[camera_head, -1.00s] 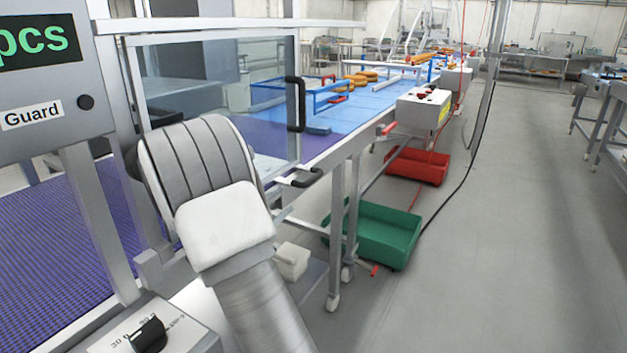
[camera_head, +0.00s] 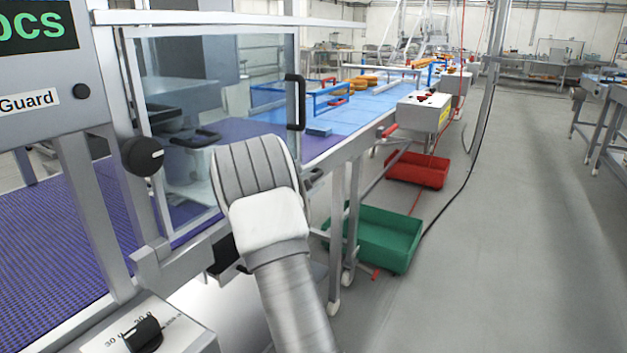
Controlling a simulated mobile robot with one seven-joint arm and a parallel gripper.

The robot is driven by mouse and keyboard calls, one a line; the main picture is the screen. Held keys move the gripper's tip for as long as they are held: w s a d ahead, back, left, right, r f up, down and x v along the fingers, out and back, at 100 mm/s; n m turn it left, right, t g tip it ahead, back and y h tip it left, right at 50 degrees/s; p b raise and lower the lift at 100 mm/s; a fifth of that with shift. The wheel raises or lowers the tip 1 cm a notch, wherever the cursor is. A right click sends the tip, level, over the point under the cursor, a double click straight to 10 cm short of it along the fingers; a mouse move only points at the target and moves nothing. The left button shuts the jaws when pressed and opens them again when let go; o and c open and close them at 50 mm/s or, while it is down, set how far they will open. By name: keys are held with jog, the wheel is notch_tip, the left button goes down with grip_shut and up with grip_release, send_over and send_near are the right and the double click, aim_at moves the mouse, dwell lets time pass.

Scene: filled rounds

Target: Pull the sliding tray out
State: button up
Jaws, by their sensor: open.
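The sliding tray shows only as a small dark and grey piece (camera_head: 314,179) at the conveyor's side, just right of my arm's thick grey joint. The rest of the tray is hidden, so I cannot tell how far it is out. My arm stands in front of it, with its ribbed joint and white cap in mid-picture. My gripper is hidden behind the arm. A black part shows left of the arm, low down, but I cannot tell what it belongs to.
A clear guard door with a black upright handle (camera_head: 295,102) stands above the conveyor frame. A black knob (camera_head: 143,156) sits on the left post. A green bin (camera_head: 378,240) and a red bin (camera_head: 418,170) are on the floor.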

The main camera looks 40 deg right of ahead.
grip_shut()
jog(key=shift+f, duration=0.15)
